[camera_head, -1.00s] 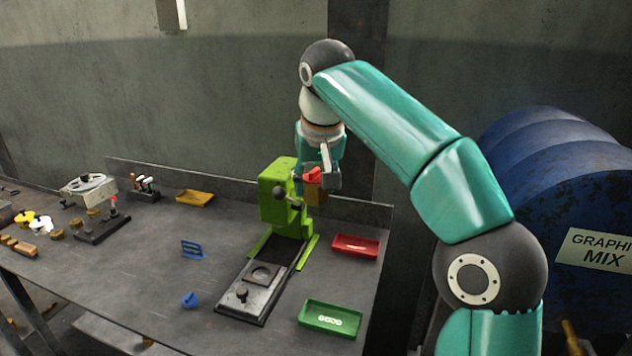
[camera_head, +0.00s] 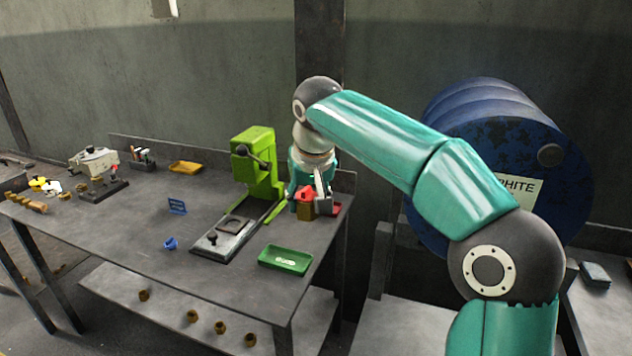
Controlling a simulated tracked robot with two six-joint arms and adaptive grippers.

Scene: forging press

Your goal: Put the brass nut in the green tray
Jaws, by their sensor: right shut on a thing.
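My right gripper (camera_head: 311,203) is shut on a brass-brown block-like piece, the brass nut (camera_head: 304,212), just right of the green press. The nut's hole and full outline cannot be made out at this size. A red part shows at the gripper just above it. The green tray (camera_head: 263,262) lies near the front right corner of the bench, below and a little left of the gripper, with a pale label or marking inside. The held piece is apart from the tray. My left gripper is not in view.
The green press (camera_head: 257,172) stands left of the gripper, its dark die base (camera_head: 222,240) reaching forward. A red tray (camera_head: 337,209) is partly hidden behind the gripper. Several brass nuts (camera_head: 192,316) lie on the lower shelf.

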